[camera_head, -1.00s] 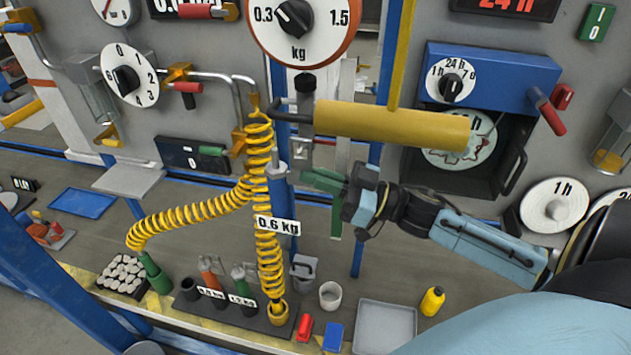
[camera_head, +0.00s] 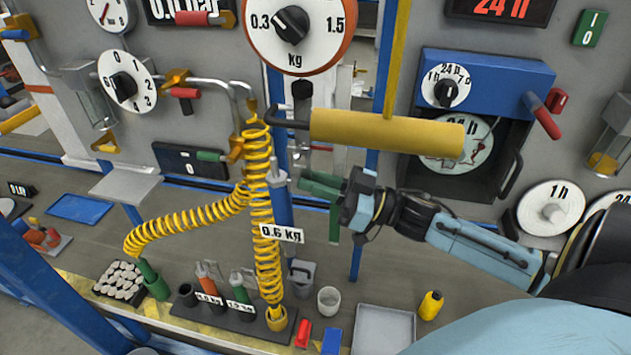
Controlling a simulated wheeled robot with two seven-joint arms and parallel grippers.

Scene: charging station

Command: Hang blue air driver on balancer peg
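I cannot make out a blue air driver for certain. A coiled yellow hose (camera_head: 262,190) hangs from a pipe, and a white 0.6 kg tag (camera_head: 282,233) shows against it. Its lower end meets a yellow ring (camera_head: 277,318) on the dark tool holder. A small grey peg-like part (camera_head: 277,179) stands out beside the coil, below the 0.3–1.5 kg dial (camera_head: 291,22). My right gripper (camera_head: 308,185) has green fingers pointing left, with their tips just right of that grey part. I see nothing clearly held, and the finger gap is unclear. My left gripper is out of view.
A yellow cylinder (camera_head: 387,134) sticks out above my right gripper. The dark tool holder (camera_head: 225,322) carries an orange and a green tool (camera_head: 240,287). A grey tray (camera_head: 385,330), a white cup (camera_head: 329,299) and a yellow bottle (camera_head: 431,305) stand on the bench.

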